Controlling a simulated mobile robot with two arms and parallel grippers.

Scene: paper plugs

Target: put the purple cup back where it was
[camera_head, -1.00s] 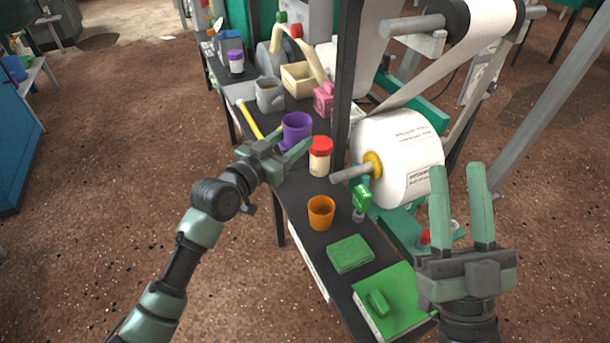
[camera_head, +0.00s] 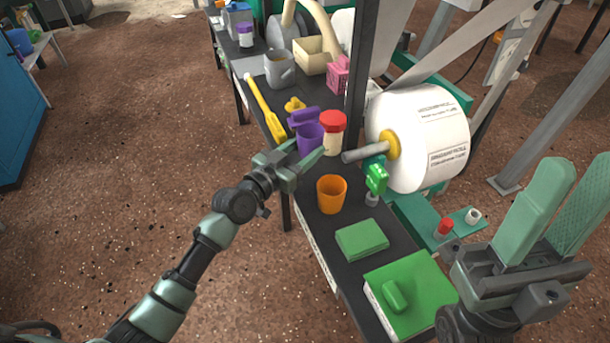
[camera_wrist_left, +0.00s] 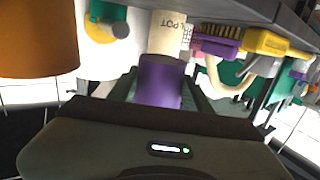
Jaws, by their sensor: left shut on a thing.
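The purple cup (camera_head: 311,138) is at the long dark bench, beside the red-lidded jar (camera_head: 333,133). My left gripper (camera_head: 308,151) is shut on the cup from the near left side. In the left wrist view the purple cup (camera_wrist_left: 160,82) fills the gap between the fingers, with the pale jar (camera_wrist_left: 168,35) just beyond it. I cannot tell whether the cup's base touches the bench. My right gripper (camera_head: 578,180) is open and empty at the right.
An orange cup (camera_head: 332,194) stands nearer on the bench (camera_head: 310,222); it looms in the left wrist view (camera_wrist_left: 38,40). Behind the cup are a yellow tool (camera_head: 265,108), a yellow piece (camera_head: 294,104) and a grey mug (camera_head: 280,70). A dark post and large paper roll (camera_head: 425,130) stand right.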

